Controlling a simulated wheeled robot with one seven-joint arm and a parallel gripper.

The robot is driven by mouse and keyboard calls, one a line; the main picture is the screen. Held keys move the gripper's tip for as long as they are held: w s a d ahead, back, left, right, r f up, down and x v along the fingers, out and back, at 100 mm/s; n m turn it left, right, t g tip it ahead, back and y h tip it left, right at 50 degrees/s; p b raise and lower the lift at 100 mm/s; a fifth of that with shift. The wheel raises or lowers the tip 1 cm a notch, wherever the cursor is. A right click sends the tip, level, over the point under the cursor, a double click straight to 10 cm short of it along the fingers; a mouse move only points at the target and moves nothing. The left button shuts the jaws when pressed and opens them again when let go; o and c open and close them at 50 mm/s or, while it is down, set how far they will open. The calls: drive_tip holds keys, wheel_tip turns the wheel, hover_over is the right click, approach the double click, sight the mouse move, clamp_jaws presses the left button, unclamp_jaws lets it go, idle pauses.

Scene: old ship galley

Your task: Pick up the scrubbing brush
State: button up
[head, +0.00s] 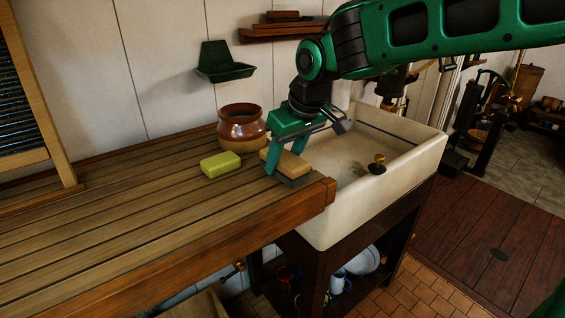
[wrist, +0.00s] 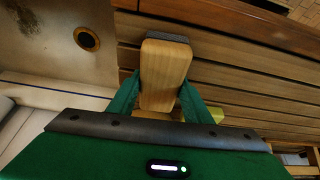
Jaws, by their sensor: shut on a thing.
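The scrubbing brush (head: 294,167) has a pale wooden back and a dark underside. It is at the right end of the slatted wooden counter, beside the sink. My gripper (head: 273,163) reaches down from above and is shut on it, with one finger on each side. In the wrist view the brush (wrist: 166,70) lies lengthwise between the two green fingers of my gripper (wrist: 160,98). I cannot tell for sure whether its underside touches the counter.
A yellow-green soap bar (head: 220,164) and a brown glazed pot (head: 241,128) stand close by on the counter (head: 130,215). The white sink (head: 335,215) with a brass plug (head: 377,163) is at right. A green wall dish (head: 224,66) and a wooden shelf (head: 280,33) hang behind.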

sight(283, 155)
drive_tip(key=shift+r, duration=0.6)
wheel_tip(283, 155, up, 3)
drive_tip(key=shift+r, duration=0.1)
drive_tip(key=s+a+r, duration=0.7)
drive_tip(key=s, duration=0.2)
drive_tip(key=shift+a, duration=0.3)
drive_tip(key=o, duration=0.5)
drive_tip(key=c, duration=0.6)
